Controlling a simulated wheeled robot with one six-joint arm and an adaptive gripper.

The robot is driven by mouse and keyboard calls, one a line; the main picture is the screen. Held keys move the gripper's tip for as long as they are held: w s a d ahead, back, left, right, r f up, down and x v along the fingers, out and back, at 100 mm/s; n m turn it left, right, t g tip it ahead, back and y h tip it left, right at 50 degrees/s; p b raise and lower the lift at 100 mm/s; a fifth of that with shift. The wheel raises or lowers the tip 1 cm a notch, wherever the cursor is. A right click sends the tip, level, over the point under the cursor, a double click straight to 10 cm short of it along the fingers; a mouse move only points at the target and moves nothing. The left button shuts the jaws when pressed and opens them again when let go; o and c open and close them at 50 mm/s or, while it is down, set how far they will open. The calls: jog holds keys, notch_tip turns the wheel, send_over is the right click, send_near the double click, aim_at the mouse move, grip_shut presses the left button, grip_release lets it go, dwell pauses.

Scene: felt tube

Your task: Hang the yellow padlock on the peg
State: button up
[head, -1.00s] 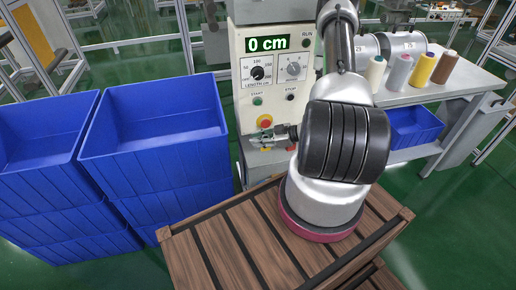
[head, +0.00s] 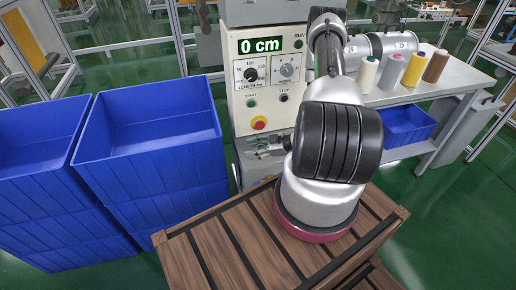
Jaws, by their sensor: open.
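I cannot make out the yellow padlock or the peg. The part of the panel behind my gripper and arm is hidden. Whether anything lies between the fingers is too small to tell.
Blue bins (head: 150,125) stand stacked at the left. A slatted wooden crate (head: 215,250) is in front, below my arm. A grey table (head: 440,90) at the right carries thread spools (head: 414,70). Green floor is open at the lower right.

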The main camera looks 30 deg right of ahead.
jog(key=v, duration=1.1)
jog(key=shift+s+d+r, duration=0.15)
jog(key=shift+s+d, duration=0.1)
jog(key=shift+d, duration=0.05)
